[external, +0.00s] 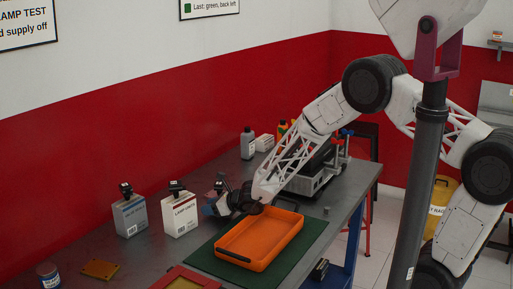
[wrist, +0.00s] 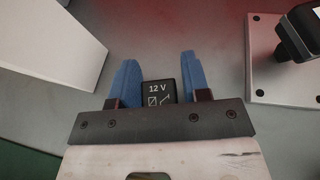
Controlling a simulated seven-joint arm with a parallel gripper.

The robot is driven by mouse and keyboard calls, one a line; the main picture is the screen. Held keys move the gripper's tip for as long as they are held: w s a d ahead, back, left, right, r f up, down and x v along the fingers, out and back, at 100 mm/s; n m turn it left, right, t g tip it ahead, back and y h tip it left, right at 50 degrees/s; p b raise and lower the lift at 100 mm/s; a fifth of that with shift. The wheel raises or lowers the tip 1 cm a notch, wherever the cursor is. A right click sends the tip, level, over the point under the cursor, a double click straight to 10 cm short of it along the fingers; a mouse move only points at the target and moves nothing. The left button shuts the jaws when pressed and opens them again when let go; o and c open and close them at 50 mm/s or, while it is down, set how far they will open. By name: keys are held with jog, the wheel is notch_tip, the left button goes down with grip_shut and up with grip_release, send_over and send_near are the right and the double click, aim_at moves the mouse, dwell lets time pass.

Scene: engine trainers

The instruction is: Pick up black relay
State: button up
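The black relay (wrist: 159,92), marked "12 V" with a white wiring symbol, shows in the wrist view between my gripper's two blue fingers. Its lower part is hidden behind the dark gripper bar. My gripper (wrist: 160,57) has its fingers apart, one on each side of the relay. A narrow gap shows by the right finger; contact on the left is unclear. In the external view my gripper (external: 237,200) is low over the grey bench, just behind the orange tray (external: 233,257). I cannot make out the relay there.
The tray lies on a green mat (external: 312,237). Bottles (external: 248,143) and a grey apparatus (external: 310,180) stand farther back. A yellow plate (external: 100,269) and red frame (external: 185,279) lie in front.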

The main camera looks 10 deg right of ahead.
jog(key=c, duration=0.6)
jog(key=shift+r, duration=0.1)
jog(key=shift+c, duration=0.2)
notch_tip(320, 180, up, 10)
dwell(0.7)
